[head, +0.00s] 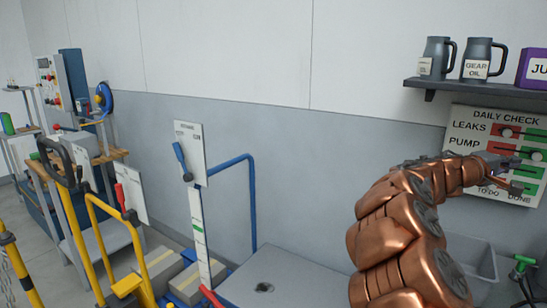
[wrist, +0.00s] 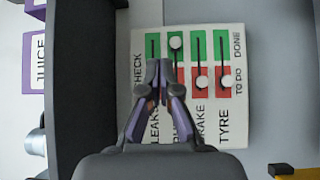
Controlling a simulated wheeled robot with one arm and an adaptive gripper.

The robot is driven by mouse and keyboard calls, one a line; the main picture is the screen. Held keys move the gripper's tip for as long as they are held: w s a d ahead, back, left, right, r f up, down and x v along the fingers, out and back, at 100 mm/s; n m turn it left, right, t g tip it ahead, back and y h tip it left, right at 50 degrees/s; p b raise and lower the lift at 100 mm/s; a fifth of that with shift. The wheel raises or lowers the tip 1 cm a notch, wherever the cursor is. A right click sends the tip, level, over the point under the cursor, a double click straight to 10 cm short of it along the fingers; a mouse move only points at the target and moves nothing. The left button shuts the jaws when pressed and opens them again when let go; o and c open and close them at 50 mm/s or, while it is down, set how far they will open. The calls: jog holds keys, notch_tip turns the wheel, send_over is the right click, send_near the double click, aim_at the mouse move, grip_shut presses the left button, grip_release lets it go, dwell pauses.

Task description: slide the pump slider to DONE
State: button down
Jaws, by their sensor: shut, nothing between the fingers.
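The daily check board (head: 465,122) hangs on the right wall in the head view; the wrist view shows the same board (wrist: 140,50) turned sideways. The pump slider's white knob (wrist: 176,43) is in the green part, at the DONE end of its slot. It also shows as a pale knob (head: 536,155) on green in the head view. My gripper (wrist: 160,66) is shut and empty in front of the board. Its tips appear between the leaks and pump columns, on the TO DO side of the pump knob. Contact cannot be told. My gripper (head: 512,163) partly covers the board's lower rows.
The leaks knob (head: 506,132) is on red. The brake knob (wrist: 202,82) and tyre knob (wrist: 228,80) sit at TO DO. A dark shelf (head: 440,84) with jugs and a purple box (head: 534,68) is above the board. A grey basin (head: 478,262) is below.

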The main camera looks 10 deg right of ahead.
jog(key=s+a+f+m+g+y+p, duration=0.25)
jog(key=s+a+m+y, duration=0.25)
jog(key=s+a, duration=0.75)
jog(key=s+a+f+n+y+p, duration=0.1)
jog(key=s+a+f+y, duration=0.3)
jog(key=a, duration=0.8)
jog(key=s+a+f+n+y+p, duration=0.2)
jog(key=s+a+f+y, duration=0.3)
jog(key=a, duration=0.7)
jog(key=s+a+f+n+y+p, duration=0.1)
jog(key=s+a+f+y, duration=0.3)
jog(key=s+a+f, duration=0.4)
jog(key=s+a+p, duration=0.1)
jog(key=a, duration=0.3)
jog(key=shift+s+a+n+y, duration=0.25)
jog(key=shift+s+n+y, duration=0.05)
jog(key=shift+s, duration=0.1)
jog(key=shift+g, duration=0.25)
